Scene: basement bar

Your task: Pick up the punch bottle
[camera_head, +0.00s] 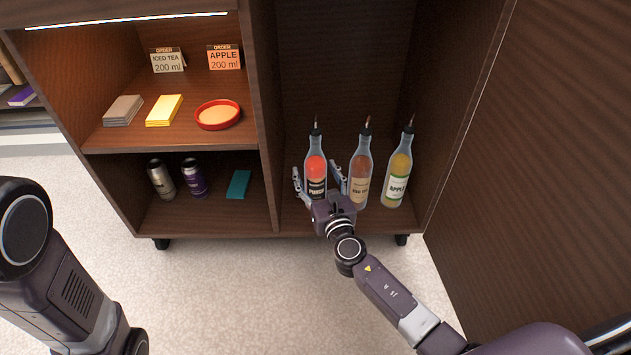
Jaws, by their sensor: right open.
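The punch bottle (315,166) stands upright in the right compartment of the dark wooden cabinet. It holds red liquid and has a black label and a pour spout. My right gripper (318,178) is open, with one finger on each side of the lower part of the bottle. The palm hides the bottle's base. I cannot tell whether the fingers touch the glass. The right finger lies in the narrow gap between the punch bottle and the iced tea bottle (361,172). My left arm shows at the left, but its gripper is out of view.
The apple bottle (397,178) stands right of the iced tea bottle. A cabinet divider (265,120) is left of the punch bottle. Left shelves hold a red dish (218,115), napkin stacks (164,110), two cans (194,178) and order cards (168,61). A brown panel (540,160) stands at right.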

